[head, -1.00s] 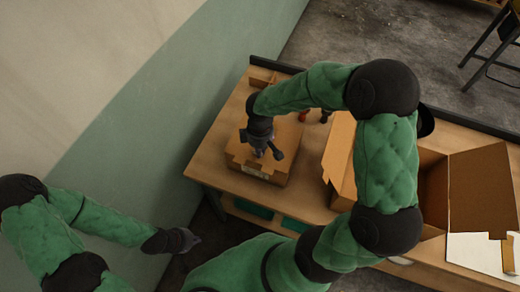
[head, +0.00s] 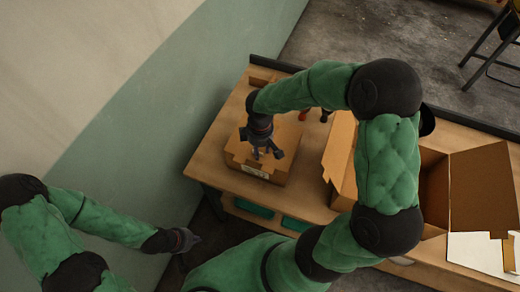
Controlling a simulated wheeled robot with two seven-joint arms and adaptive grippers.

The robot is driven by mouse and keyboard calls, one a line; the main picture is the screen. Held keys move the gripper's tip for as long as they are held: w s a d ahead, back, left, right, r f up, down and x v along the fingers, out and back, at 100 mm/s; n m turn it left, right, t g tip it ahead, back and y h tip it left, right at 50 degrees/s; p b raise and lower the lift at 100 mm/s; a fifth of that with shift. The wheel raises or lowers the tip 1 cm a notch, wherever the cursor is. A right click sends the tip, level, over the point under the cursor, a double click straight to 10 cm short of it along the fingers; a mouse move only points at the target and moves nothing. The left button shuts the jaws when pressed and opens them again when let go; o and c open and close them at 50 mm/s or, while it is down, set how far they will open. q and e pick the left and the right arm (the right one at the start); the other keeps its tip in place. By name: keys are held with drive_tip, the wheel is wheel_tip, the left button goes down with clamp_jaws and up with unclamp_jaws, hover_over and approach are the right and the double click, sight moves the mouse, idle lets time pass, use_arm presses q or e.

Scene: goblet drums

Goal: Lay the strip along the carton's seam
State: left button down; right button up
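A low closed brown carton (head: 272,176) sits on the left part of the wooden table, with a pale label on its front face. My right gripper (head: 265,155) is above the carton's top, fingers pointing down and spread apart. Whether the fingertips touch the top is unclear. The gripper hides part of the top, and I cannot make out a strip or the seam there. A narrow tan strip-like piece (head: 508,252) shows at the right edge, over a white sheet. My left gripper (head: 192,240) is off the table at lower left, small and dark; its fingers are unclear.
A large open carton (head: 480,190) with raised flaps stands on the right of the table (head: 215,168), partly behind my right arm. Small dark and red items (head: 315,114) are near the back. Green trays (head: 253,208) sit under the tabletop. A wall is at left.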

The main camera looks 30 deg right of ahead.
wheel_tip(320, 180, up, 11)
idle(0.4)
use_arm(q)
drive_tip(key=shift+s, duration=0.1)
